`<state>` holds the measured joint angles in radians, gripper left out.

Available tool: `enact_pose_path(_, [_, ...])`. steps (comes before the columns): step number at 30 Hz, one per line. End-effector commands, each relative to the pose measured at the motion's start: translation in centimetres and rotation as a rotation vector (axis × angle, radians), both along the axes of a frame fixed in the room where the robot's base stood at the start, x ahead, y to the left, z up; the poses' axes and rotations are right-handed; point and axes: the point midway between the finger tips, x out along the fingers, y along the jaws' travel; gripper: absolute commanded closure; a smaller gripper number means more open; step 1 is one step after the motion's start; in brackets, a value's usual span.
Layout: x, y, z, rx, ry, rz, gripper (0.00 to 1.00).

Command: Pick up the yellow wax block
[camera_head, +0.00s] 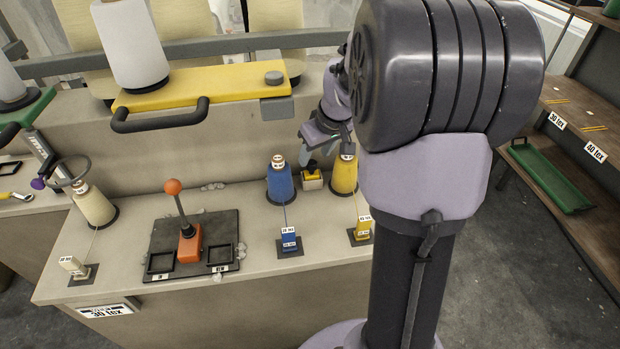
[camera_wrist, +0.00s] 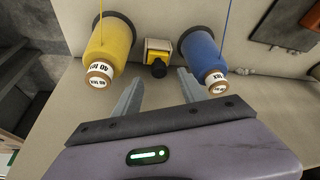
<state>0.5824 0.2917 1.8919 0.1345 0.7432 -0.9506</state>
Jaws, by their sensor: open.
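A small yellow and cream block (camera_head: 312,178) with a dark knob stands on the bench ledge between the blue spool (camera_head: 281,183) and the yellow spool (camera_head: 343,176). In the wrist view the block (camera_wrist: 158,45) is upright, its dark round knob facing the camera. A smaller yellow labelled piece (camera_head: 363,226) stands on a dark plate in front of the yellow spool. I cannot tell for certain which is wax. My gripper (camera_head: 326,150) is open and empty above and behind the block; its fingers (camera_wrist: 158,85) point toward it, apart from it.
The spools flank the block closely, with threads running from them. A blue labelled piece (camera_head: 289,240), a black tray with an orange lever (camera_head: 187,240) and a cream spool (camera_head: 94,204) stand on the bench. A yellow bar (camera_head: 200,88) with a handle lies above.

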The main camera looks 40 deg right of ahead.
Motion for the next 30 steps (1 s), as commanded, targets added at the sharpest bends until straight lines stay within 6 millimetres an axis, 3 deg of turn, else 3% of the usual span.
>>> enact_pose_path(9, [1.8, -0.2, -4.8, 0.001, 0.002, -0.001, 0.51])
enact_pose_path(16, [2.1, -0.2, -4.9, 0.0, 0.0, -0.001, 0.51])
enact_pose_path(24, [2.0, -0.2, -4.9, 0.0, 0.0, -0.001, 1.0])
enact_pose_path(30, [2.0, -0.2, -4.9, 0.0, 0.0, -0.001, 1.0])
